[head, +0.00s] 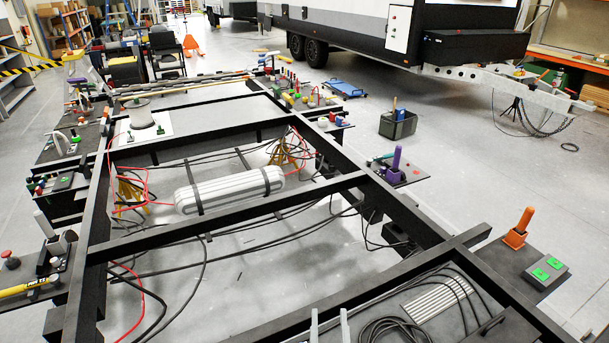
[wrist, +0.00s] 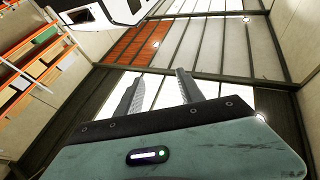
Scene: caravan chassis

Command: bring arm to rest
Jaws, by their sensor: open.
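My gripper (wrist: 158,92) shows in the wrist view with its two grey fingers apart and nothing between them. Behind the fingers are bright windows and wall panels, so the wrist faces away from the chassis. In the head view only the two fingertips of my gripper (head: 329,325) show at the bottom edge, upright and apart, in front of the black chassis frame (head: 230,228). The rest of the arm is out of that view.
Side shelves carry an orange-handled tool (head: 519,228), a green-button box (head: 547,270) and a purple-handled tool (head: 396,165). Loose black cables (head: 395,330) lie near the fingertips.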

